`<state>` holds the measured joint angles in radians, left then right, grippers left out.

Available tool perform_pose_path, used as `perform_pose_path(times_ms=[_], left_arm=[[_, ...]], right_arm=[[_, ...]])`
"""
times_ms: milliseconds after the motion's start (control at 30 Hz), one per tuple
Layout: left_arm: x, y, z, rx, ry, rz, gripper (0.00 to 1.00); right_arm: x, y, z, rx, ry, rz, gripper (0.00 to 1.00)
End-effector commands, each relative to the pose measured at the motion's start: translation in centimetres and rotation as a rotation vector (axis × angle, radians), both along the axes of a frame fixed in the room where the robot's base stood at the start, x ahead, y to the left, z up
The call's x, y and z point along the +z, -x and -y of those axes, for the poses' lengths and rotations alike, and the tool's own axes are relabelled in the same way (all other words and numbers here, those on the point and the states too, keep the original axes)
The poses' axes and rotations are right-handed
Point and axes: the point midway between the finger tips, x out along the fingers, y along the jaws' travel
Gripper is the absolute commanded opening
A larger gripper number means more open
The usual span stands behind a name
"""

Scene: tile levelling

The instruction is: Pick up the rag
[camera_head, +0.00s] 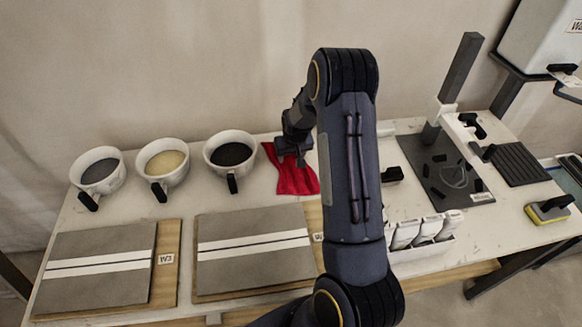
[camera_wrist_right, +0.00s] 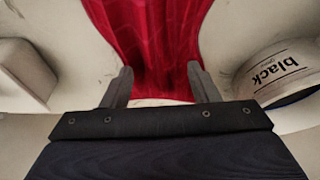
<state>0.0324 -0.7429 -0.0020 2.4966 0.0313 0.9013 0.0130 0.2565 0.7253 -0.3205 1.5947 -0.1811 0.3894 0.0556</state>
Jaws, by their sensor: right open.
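The red rag (camera_head: 290,174) lies on the white table, to the right of the cup of black powder in the head view. My right gripper (camera_head: 293,152) is over the rag's far part, and my right arm hides some of the area beside it. In the right wrist view the rag (camera_wrist_right: 152,40) spreads out ahead of the gripper (camera_wrist_right: 160,86), running between its two fingers. The fingers are apart, one near each side of the rag, and nothing is clamped between them. Whether they touch the rag cannot be told. My left gripper is not in view.
A white cup of black powder (camera_head: 230,153) stands close left of the rag; its "black" label (camera_wrist_right: 280,70) shows in the wrist view. Two more cups stand further left. Two grey tile boards (camera_head: 255,262) lie in front. A white holder (camera_head: 424,232) stands right of my arm.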

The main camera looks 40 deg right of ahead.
Motion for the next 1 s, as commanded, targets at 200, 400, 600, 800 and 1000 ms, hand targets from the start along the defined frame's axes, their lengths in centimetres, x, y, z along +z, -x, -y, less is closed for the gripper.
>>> perform_pose_path(times_ms=[200, 400, 600, 800, 1000], left_arm=[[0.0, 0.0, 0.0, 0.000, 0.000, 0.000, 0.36], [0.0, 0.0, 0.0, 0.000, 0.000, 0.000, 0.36], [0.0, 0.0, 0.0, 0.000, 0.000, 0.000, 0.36], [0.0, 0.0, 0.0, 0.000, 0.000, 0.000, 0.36], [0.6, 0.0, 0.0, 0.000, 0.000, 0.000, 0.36]], right_arm=[[0.1, -0.1, 0.0, 0.000, 0.001, 0.002, 0.53], [0.1, -0.1, 0.0, 0.000, 0.001, 0.002, 0.27], [0.1, -0.1, 0.0, 0.000, 0.001, 0.002, 0.01], [0.1, -0.1, 0.0, 0.000, 0.001, 0.002, 0.00], [1.0, -0.1, 0.0, 0.000, 0.002, 0.004, 0.00]])
